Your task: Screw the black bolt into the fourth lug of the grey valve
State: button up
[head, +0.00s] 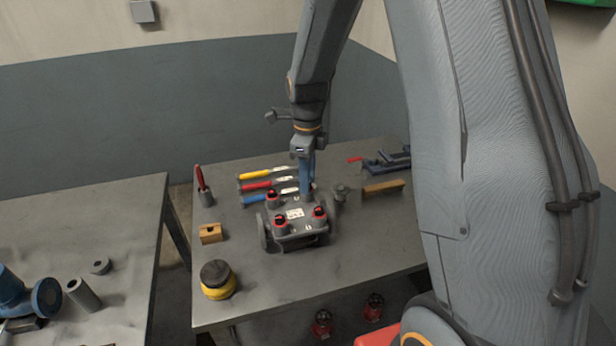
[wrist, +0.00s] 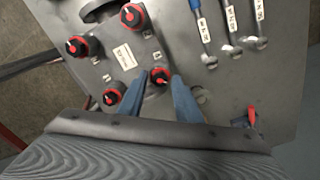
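The grey valve (head: 300,240) lies on the workbench, with a white label on its top plate. Three black-and-red bolts stand at its other corners: the left back one (head: 273,193), the front one (head: 281,220) and the right one (head: 319,212). My gripper (head: 307,190) points down with blue fingers at the back right corner. The bolt stands at the valve's corner lug. Its shank and the lug's hole are hidden.
Yellow, red and blue handled wrenches (head: 268,186) lie behind the valve. A wooden block (head: 211,233) and a yellow-black round part (head: 217,279) are on the left, and a wooden bar (head: 383,187) is on the right. The front right of the bench is clear.

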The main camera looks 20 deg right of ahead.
jog(key=n+p, duration=0.1)
jog(key=n, duration=0.5)
jog(key=n+p, duration=0.1)
jog(key=n, duration=0.5)
jog(key=shift+n, duration=0.3)
jog(key=n+p, duration=0.1)
jog(key=n, duration=0.3)
jog(key=shift+n, duration=0.4)
jog(key=n, duration=0.5)
